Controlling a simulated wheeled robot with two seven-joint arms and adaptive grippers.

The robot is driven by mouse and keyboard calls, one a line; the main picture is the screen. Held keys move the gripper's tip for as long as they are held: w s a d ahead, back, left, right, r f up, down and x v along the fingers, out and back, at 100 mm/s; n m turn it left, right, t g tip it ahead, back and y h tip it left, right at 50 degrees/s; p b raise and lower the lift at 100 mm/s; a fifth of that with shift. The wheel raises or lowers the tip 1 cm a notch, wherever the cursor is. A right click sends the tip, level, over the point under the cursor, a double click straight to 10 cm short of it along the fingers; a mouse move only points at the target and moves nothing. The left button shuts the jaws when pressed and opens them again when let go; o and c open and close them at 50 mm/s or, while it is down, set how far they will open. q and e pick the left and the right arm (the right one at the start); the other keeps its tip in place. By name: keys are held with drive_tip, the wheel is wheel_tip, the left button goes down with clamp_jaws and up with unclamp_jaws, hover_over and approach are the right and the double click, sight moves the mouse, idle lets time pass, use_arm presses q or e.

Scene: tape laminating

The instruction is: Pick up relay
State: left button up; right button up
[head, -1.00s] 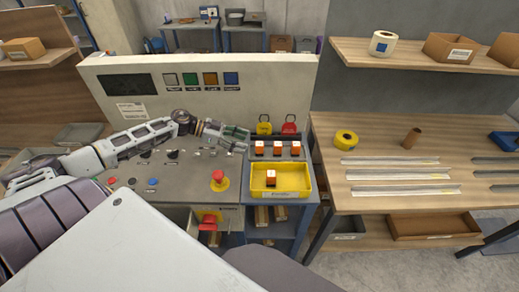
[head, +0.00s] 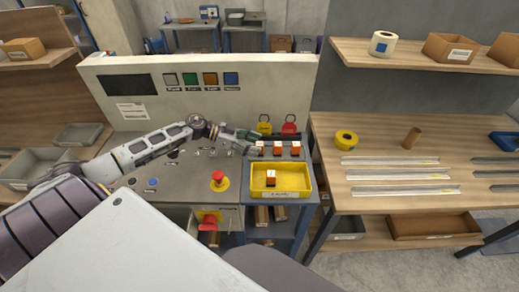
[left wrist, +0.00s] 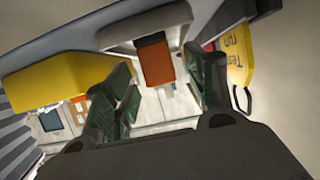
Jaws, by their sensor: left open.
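Three orange-and-white relays stand in a row on the dark rack: the left one (head: 260,148), the middle one (head: 277,148) and the right one (head: 294,148). Another relay (head: 271,177) sits in the yellow tray (head: 302,191) in front of them. My left gripper (head: 252,141) is at the left end of the rack, close to the left relay. In the left wrist view, the green fingers are spread apart and open, with an orange relay (left wrist: 155,62) in line with the gap, around or just past the fingertips; contact is not clear. My right gripper is not in view.
A yellow tag (head: 264,126) and a red tag (head: 289,127) hang behind the rack. A red emergency button (head: 218,177) rises from the control panel left of the tray. The wooden bench (head: 400,205) at right holds yellow tape (head: 346,139) and metal strips.

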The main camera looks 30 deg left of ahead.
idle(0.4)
use_arm(q)
drive_tip(key=c, duration=1.1)
drive_tip(key=shift+r, duration=0.15)
drive_tip(key=shift+r, duration=4.9)
drive_tip(key=shift+s+f, duration=0.1)
